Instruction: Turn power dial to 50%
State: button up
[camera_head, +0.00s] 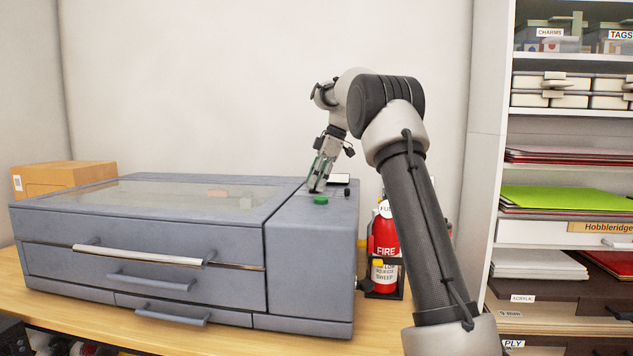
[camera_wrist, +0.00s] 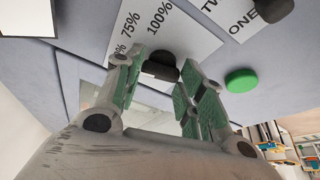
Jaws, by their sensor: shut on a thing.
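The power dial (camera_wrist: 161,65) is a small black knob between my fingertips in the wrist view. A white label plate (camera_wrist: 190,45) beside it reads 75% and 100%, with another percent mark partly cut off by my finger. The dial's pointer and setting cannot be made out. My gripper (camera_wrist: 158,72) has green-padded fingers shut on the dial, one on each side. In the head view my gripper (camera_head: 316,188) points down onto the right-hand top panel of the grey-blue machine (camera_head: 310,225), and the dial is hidden there.
A green button (camera_head: 320,200) sits close by on the panel; it also shows in the wrist view (camera_wrist: 241,80). A second black knob (camera_wrist: 271,9) has a plate reading ONE. A fire extinguisher (camera_head: 385,240) stands right of the machine, a cardboard box (camera_head: 65,178) behind its left.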

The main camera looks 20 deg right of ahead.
jog(key=o, duration=1)
jog(key=v, duration=1.2)
